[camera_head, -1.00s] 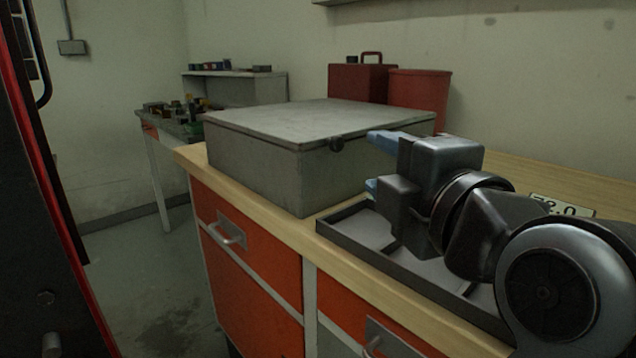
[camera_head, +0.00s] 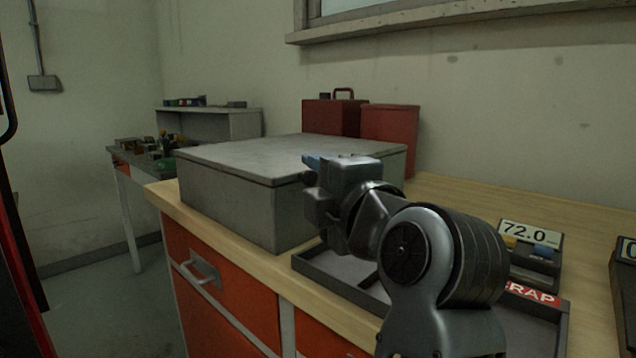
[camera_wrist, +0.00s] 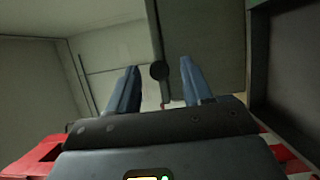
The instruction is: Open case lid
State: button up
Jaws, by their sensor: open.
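The grey case (camera_head: 225,195) sits on the wooden workbench with its flat lid (camera_head: 290,150) closed. A small dark round knob (camera_head: 307,177) is on the lid's edge, partly hidden by my gripper in the head view. My gripper (camera_head: 312,164) is at the case's right-hand side, by this knob. In the wrist view, my gripper's two blue fingers (camera_wrist: 160,88) are apart with nothing between their pads. The knob (camera_wrist: 159,71) shows just beyond and between the fingertips. I cannot tell whether either finger touches the case.
A dark scrap tray (camera_head: 345,285) lies under my arm, beside the case. A red toolbox (camera_head: 330,117) and red bin (camera_head: 390,135) stand behind the case. Clear bench top lies at the back right.

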jog(key=shift+c, duration=0.3)
grip_shut()
dwell(0.3)
